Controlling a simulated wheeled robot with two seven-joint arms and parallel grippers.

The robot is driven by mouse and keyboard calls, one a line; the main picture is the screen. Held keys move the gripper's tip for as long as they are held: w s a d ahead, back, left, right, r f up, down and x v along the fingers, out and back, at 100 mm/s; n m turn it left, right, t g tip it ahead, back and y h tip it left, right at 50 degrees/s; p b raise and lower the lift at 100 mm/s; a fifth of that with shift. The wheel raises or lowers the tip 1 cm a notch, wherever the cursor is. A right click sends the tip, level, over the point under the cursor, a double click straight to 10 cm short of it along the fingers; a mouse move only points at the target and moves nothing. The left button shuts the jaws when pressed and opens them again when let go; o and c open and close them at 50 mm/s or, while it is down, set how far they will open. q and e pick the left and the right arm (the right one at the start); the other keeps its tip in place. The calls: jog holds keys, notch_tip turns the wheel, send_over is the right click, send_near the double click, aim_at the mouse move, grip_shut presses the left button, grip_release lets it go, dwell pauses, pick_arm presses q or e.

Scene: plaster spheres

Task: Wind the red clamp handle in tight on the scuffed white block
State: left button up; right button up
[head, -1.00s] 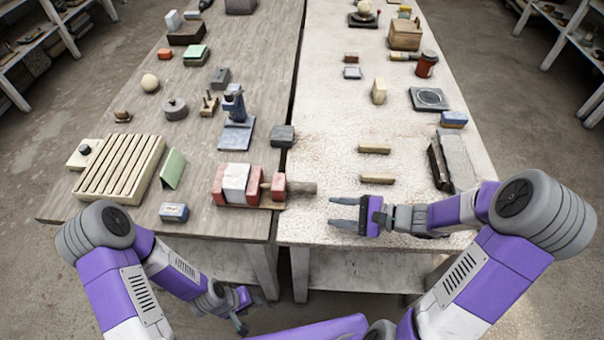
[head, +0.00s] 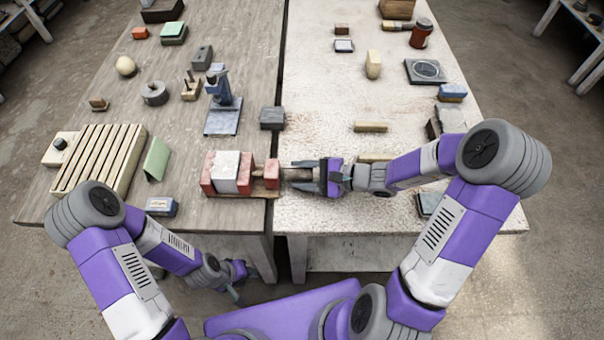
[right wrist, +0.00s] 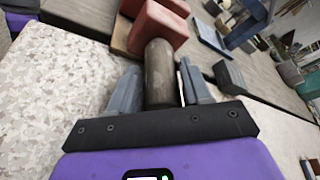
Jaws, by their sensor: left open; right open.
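The scuffed white block (head: 225,172) sits between red blocks of the clamp (head: 271,174) on a brown base at the table's front edge. A dark grey-brown cylindrical handle (head: 297,174) sticks out right from the clamp's outer red block; the handle itself does not look red. My right gripper (head: 292,175) is open, one finger on each side of the handle. In the right wrist view the handle (right wrist: 161,72) stands between the open fingers, with a gap visible at least on the right. My left gripper (head: 238,284) is open, low in front of the table, away from the clamp.
A blue-grey stand (head: 222,118) and a dark grey block (head: 272,118) stand behind the clamp. A blue-grey block (head: 161,206) lies left of it. Pale bars (head: 370,127) lie behind my right arm. The pale tabletop behind my right gripper is mostly clear.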

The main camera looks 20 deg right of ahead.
jog(key=c, duration=0.7)
jog(key=shift+r+m+p, duration=0.2)
jog(key=shift+m+p, duration=0.2)
jog(key=shift+p, duration=0.55)
jog(key=m+g+p, duration=0.4)
jog(key=m+p, duration=0.1)
jog(key=p, duration=0.5)
jog(key=shift+w+r, duration=0.1)
jog(key=m+g+y+p, duration=0.1)
jog(key=m+p, duration=0.1)
jog(key=shift+m+p, duration=0.3)
jog(key=shift+p, duration=0.1)
jog(key=shift+f+m+g+y+p, duration=0.25)
jog(key=shift+m+g+y+p, duration=0.1)
jog(key=shift+m+g, duration=0.5)
jog(key=shift+m+g+y, duration=0.25)
jog(key=shift+m+g, duration=0.1)
jog(key=shift+m, duration=0.7)
